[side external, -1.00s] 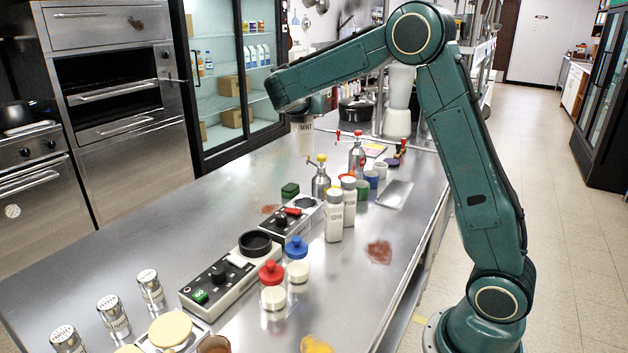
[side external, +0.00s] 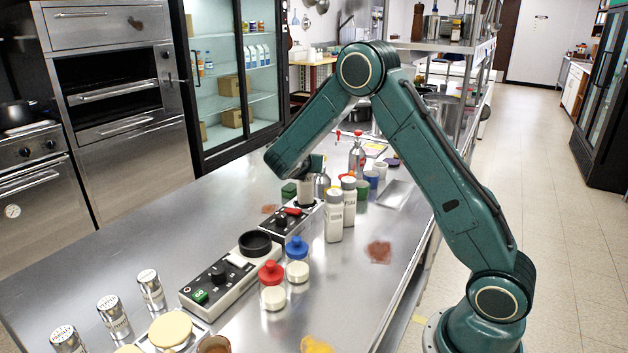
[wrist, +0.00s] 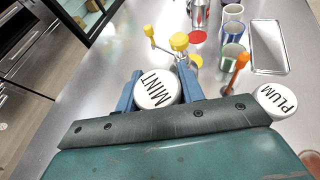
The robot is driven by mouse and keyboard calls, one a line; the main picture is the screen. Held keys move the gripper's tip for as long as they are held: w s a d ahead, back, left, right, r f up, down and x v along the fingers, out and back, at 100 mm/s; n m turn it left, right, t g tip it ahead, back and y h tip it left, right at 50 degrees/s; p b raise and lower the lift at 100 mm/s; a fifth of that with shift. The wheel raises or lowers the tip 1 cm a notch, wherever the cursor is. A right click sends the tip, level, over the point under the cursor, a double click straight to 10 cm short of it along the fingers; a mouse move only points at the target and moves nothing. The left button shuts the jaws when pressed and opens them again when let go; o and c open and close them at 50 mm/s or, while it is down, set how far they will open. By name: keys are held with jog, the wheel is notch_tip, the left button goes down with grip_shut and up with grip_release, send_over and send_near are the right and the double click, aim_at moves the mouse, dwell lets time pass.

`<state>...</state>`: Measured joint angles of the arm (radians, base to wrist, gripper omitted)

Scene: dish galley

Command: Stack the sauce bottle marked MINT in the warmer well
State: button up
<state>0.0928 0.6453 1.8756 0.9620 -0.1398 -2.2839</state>
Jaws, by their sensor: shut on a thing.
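The MINT bottle, with a white round cap (wrist: 155,90), is held between the blue fingers of my gripper (wrist: 158,88) in the wrist view. In the side view my gripper (side external: 307,178) points down and the pale bottle (side external: 306,191) hangs below it, over the far end of the rear black-and-grey control unit (side external: 290,220). I cannot tell whether the bottle touches it. A black round ring (side external: 255,243) sits on the nearer control unit (side external: 222,278). Neither unit is labelled as the warmer well.
Red (side external: 271,273) and blue-topped (side external: 296,248) bottles stand nearer.

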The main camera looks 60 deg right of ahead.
jog(key=shift+f, duration=0.1)
jog(key=shift+f, duration=2)
jog(key=shift+f, duration=0.3)
jog(key=o, duration=1.1)
jog(key=shift+a+r, duration=0.15)
jog(key=shift+r, duration=0.25)
jog(key=v, duration=1.1)
jog(key=shift+s+a+r, duration=0.15)
jog(key=shift+s+a, duration=0.05)
jog(key=shift+a, duration=0.1)
